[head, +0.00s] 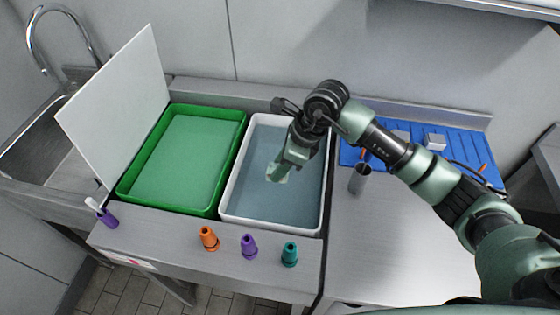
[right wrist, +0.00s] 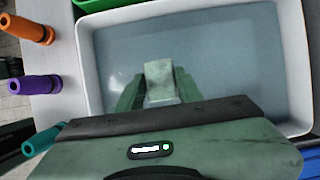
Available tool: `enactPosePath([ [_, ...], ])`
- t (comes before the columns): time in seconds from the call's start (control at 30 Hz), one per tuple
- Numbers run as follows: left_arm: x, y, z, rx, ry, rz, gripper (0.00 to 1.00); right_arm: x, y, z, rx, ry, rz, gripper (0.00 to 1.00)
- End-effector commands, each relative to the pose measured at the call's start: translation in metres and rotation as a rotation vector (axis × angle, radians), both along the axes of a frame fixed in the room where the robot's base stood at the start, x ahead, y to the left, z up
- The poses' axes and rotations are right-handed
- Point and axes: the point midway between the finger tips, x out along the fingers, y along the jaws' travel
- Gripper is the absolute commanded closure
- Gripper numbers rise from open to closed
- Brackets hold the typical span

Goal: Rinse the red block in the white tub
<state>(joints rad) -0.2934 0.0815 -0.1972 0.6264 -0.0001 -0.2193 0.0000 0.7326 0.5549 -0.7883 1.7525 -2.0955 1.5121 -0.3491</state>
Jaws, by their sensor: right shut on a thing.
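The white tub (head: 270,227) holds bluish water and stands in the middle of the counter; its pale rim also shows in the right wrist view (right wrist: 294,55). My right gripper (head: 279,174) points down into the tub. It is shut on a pale grey-green block (right wrist: 159,80), which sits between its fingers over or in the water; I cannot tell how deep. No block that looks red shows in either view. My left gripper is not in view.
A dark metal cup (head: 360,179) and blue mat (head: 460,150) with a pale block (head: 435,141) are right.

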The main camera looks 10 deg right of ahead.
Motion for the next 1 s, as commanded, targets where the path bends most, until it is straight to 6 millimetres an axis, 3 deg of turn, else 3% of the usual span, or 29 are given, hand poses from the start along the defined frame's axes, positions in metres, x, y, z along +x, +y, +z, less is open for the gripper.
enactPosePath([
  [0.6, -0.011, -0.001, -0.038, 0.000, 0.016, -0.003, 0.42, 0.000, 0.000, -0.065, 0.000, 0.001, 0.000, 1.00],
  [1.0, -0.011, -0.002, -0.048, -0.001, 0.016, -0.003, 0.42, 0.000, 0.000, -0.085, 0.000, 0.000, 0.001, 1.00],
])
